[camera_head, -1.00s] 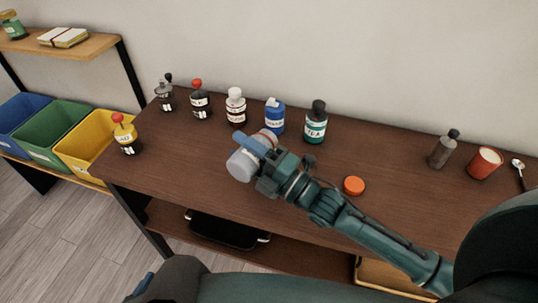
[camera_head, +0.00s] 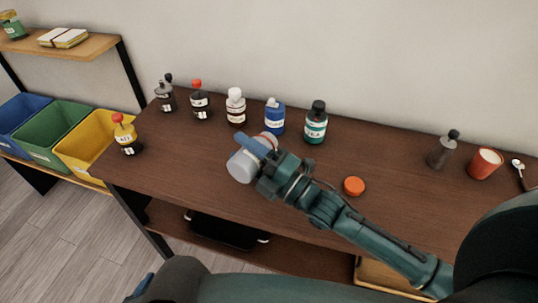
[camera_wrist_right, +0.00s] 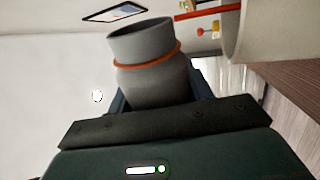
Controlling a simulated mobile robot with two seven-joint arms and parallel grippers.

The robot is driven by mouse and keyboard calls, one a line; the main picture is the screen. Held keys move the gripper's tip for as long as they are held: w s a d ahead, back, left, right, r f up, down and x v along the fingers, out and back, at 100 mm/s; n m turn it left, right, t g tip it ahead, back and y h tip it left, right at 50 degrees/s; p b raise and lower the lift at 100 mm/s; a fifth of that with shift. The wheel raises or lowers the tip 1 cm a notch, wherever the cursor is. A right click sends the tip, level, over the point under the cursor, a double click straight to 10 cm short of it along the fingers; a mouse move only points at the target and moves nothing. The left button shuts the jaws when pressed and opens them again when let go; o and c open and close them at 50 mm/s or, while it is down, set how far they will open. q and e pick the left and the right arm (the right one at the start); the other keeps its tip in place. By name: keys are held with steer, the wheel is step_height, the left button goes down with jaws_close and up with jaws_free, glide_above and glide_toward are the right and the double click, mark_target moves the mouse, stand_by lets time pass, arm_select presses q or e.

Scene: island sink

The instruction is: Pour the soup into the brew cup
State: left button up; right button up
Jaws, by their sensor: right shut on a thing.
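My right gripper (camera_head: 252,158) is shut on the soup jar (camera_head: 243,167). The jar is a grey container with an orange ring near its open mouth. The jar also shows between the fingers in the right wrist view (camera_wrist_right: 152,72). A large off-white cup (camera_wrist_right: 280,35), which seems to be the brew cup, is close below the jar's mouth end. In the head view it is mostly hidden by the jar and gripper. No flowing soup is visible.
An orange lid (camera_head: 354,186) lies on the brown table (camera_head: 400,180). Several bottles, including a blue one (camera_head: 274,117) and a green one (camera_head: 316,123), stand along the back.

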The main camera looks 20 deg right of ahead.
stand_by(0.4)
steer(key=shift+w+d+f+m+t, duration=0.1)
steer(key=shift+m+t, duration=0.05)
steer(key=shift+m, duration=0.25)
steer(key=shift+d+f+m+t, duration=0.1)
steer(key=shift+m+t, duration=0.05)
steer(key=shift+m, duration=0.25)
